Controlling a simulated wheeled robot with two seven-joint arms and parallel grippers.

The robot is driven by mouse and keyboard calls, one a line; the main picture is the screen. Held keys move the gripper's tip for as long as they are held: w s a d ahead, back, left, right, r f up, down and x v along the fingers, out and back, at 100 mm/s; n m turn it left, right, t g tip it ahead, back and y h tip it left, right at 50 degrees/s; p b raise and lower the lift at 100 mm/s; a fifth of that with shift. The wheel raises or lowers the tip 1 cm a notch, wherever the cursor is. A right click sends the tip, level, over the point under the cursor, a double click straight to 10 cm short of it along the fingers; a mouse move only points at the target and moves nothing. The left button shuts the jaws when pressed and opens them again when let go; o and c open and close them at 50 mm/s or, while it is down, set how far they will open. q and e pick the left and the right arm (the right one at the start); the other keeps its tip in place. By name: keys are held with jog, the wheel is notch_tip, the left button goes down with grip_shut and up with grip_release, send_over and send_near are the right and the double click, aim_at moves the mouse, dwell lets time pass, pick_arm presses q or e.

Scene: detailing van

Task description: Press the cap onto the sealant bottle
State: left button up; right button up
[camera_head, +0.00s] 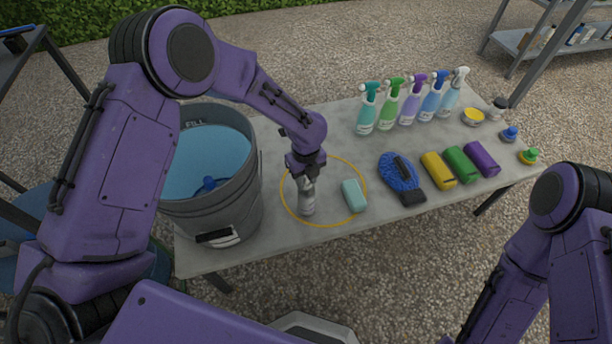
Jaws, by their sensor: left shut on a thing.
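The sealant bottle (307,203), small and pale grey, stands upright on the table inside a yellow ring (283,205). My left gripper (307,176) points down right over the bottle's top and is shut on the cap, which is mostly hidden between the fingers. I cannot tell whether the cap touches the bottle's neck. My right arm shows at the lower right, but its gripper is out of view.
A grey bucket (222,215) of blue water stands left of the bottle. A teal sponge (354,196) lies close on the right. Farther right are a blue wash mitt (397,172), rolled cloths (438,170) and several spray bottles (390,103). The table's front edge (340,232) is clear.

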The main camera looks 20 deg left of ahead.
dwell(0.3)
pick_arm(q)
jog(key=o, duration=1.6)
jog(key=shift+c, duration=0.2)
notch_tip(320, 180, up, 7)
jog(key=p, duration=0.7)
grip_shut()
